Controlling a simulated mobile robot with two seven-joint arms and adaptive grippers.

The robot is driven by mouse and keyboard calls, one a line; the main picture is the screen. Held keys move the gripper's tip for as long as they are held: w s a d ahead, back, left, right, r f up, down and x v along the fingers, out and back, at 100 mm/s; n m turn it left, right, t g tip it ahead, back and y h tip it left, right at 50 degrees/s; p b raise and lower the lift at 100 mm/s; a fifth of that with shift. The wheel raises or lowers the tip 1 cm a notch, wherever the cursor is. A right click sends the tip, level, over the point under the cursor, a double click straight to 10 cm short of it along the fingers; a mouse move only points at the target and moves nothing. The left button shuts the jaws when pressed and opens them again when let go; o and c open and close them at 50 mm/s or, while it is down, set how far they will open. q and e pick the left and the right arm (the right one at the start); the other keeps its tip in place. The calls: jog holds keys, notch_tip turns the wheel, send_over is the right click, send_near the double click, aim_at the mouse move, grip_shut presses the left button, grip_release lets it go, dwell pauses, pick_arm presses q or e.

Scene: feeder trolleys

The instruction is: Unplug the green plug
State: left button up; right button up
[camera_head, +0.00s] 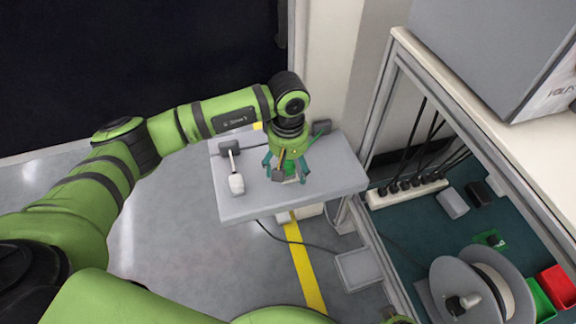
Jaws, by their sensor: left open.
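My left gripper (286,166) points down over the small grey table (335,182) at the end of my green arm. Its teal fingers are apart. A small green piece (291,168) shows between them, low over the tabletop; it may be the green plug, but the gripper hides most of it. I cannot tell whether the fingers touch it. A pale block lies under the green piece. My right gripper does not show.
A dark grey block (232,146) and a white-ended handle (237,184) are on the table's left side. At right, a trolley holds a white power strip (408,192) with several black plugs, a cable reel (472,290), and green (540,301) and red (558,286) bins.

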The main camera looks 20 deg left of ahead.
pick_arm(q)
notch_tip(320, 180, up, 12)
dwell(0.4)
dwell(1.2)
